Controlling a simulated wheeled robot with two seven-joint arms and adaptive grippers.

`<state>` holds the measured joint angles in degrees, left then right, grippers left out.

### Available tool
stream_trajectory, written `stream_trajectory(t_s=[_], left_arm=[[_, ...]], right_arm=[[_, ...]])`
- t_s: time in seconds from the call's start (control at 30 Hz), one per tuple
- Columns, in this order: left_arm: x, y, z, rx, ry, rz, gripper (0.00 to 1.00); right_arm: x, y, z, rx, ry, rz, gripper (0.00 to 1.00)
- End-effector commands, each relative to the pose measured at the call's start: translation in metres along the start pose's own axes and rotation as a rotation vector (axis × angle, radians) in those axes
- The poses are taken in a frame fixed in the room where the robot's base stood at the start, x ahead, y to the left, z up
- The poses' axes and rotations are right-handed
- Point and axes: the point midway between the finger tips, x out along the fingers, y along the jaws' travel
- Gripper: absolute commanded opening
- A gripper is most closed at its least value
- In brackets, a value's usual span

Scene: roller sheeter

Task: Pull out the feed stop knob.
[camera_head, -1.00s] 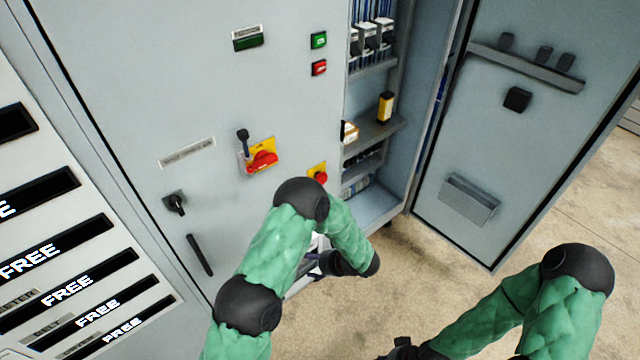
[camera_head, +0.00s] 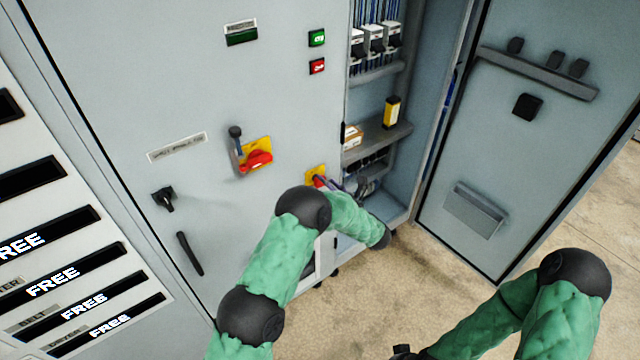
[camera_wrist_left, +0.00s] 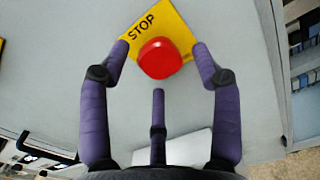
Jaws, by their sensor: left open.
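The feed stop knob is a round red mushroom knob on a yellow plate marked STOP; it shows in the left wrist view (camera_wrist_left: 160,58) and partly in the head view (camera_head: 320,183). My left gripper (camera_wrist_left: 160,66) is open, with purple fingers. Two fingers stand left and right of the knob and the third is below it. Whether any finger touches the knob cannot be told. In the head view the left gripper (camera_head: 337,186) is at the knob, partly hidden by my arm. My right arm is at the lower right; its fingers are not seen.
A red rotary switch (camera_head: 257,159) on a yellow plate and a black selector (camera_head: 163,198) sit left of the knob. Green (camera_head: 317,38) and red (camera_head: 317,66) buttons are above. The open cabinet bay (camera_head: 385,130) and its door (camera_head: 500,140) lie to the right.

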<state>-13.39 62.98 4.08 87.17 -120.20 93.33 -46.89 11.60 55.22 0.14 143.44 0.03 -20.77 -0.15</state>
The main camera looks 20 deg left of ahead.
Motion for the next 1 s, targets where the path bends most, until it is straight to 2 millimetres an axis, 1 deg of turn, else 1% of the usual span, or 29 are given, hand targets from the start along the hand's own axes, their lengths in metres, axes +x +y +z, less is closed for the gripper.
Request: stream_trajectory(t_s=[0.03,0.1,0.23,0.4,0.6,0.63,0.67,0.7,0.77,0.8,0.83,0.87,1.0], left_arm=[[0.008,0.001,-0.001,0.000,-0.001,0.002,0.64],[0.017,0.001,-0.001,-0.001,0.001,0.003,0.64],[0.028,0.000,-0.001,0.000,0.000,0.000,0.64],[0.034,0.000,0.000,0.000,0.000,0.000,0.64],[0.034,0.000,0.000,0.000,0.000,0.000,0.64],[0.034,0.000,0.000,0.000,0.000,0.000,0.61],[0.034,0.000,0.000,0.000,0.000,0.000,0.53],[0.034,0.000,0.000,0.000,0.000,0.000,0.41],[0.033,0.000,0.000,0.000,0.000,0.000,0.24],[0.033,0.000,0.000,0.000,0.000,0.000,0.13],[0.033,0.000,0.000,0.000,0.000,0.000,0.05],[0.033,0.000,0.000,0.000,0.000,0.000,0.00],[0.033,0.000,0.000,0.000,0.000,0.000,0.00]], right_arm=[[0.003,0.001,0.000,0.000,0.000,0.000,0.40],[0.004,0.002,0.000,0.000,0.000,0.000,0.40],[0.006,0.002,0.000,0.000,0.000,0.000,0.40],[0.006,0.002,0.000,0.000,0.000,0.000,0.40],[0.006,0.002,0.000,0.000,0.000,0.000,0.40],[0.006,0.002,0.000,0.000,0.000,0.000,0.40],[0.006,0.002,0.000,0.000,0.000,0.000,0.40],[0.006,0.002,0.000,0.000,0.000,0.000,0.40],[0.006,0.002,0.000,0.000,0.000,0.000,0.40],[0.006,0.002,0.000,0.000,0.000,0.000,0.40],[0.006,0.002,0.000,0.000,0.000,0.000,0.40],[0.006,0.002,0.000,0.000,0.000,0.000,0.40],[0.006,0.002,0.000,0.000,0.000,0.000,0.40]])
